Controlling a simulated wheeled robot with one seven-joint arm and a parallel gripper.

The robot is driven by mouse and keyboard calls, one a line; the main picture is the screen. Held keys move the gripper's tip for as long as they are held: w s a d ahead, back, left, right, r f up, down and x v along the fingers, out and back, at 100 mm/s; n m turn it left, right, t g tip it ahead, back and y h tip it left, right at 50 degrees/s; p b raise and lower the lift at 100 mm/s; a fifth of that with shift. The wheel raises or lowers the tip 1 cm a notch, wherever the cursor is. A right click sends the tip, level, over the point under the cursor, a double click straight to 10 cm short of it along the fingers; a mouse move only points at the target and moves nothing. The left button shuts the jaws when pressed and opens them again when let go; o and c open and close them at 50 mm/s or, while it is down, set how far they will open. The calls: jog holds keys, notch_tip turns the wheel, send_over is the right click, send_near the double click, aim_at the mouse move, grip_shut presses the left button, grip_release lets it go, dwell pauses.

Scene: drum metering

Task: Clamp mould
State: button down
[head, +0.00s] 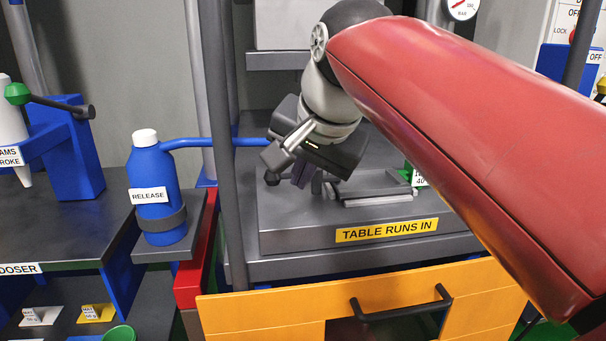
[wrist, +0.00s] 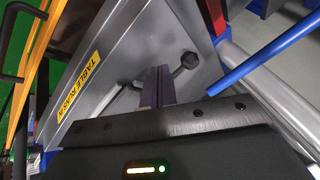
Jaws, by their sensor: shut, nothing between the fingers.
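My gripper (head: 302,172) hangs over the grey press table (head: 300,238) labelled "TABLE RUNS IN", with its dark fingers pointing down. The fingers are together and empty; they also show in the wrist view (wrist: 157,86). A dark ball knob (head: 272,179) on a short rod sits just left of the fingertips; it also shows in the wrist view (wrist: 190,60). I cannot tell whether the fingers touch its rod. A flat grey metal piece, perhaps the mould (head: 372,190), lies on the table right of the fingers. My arm and gripper hide part of that area.
A blue "RELEASE" bottle (head: 155,205) stands at the left, with a blue tube (head: 215,143) reaching towards the press. A grey post (head: 228,130) rises at the table's left.

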jog(key=s+r, duration=0.4)
jog(key=r, duration=0.3)
jog(key=shift+s+d+r, duration=0.15)
jog(key=shift+s+r, duration=0.15)
jog(key=shift+s, duration=0.05)
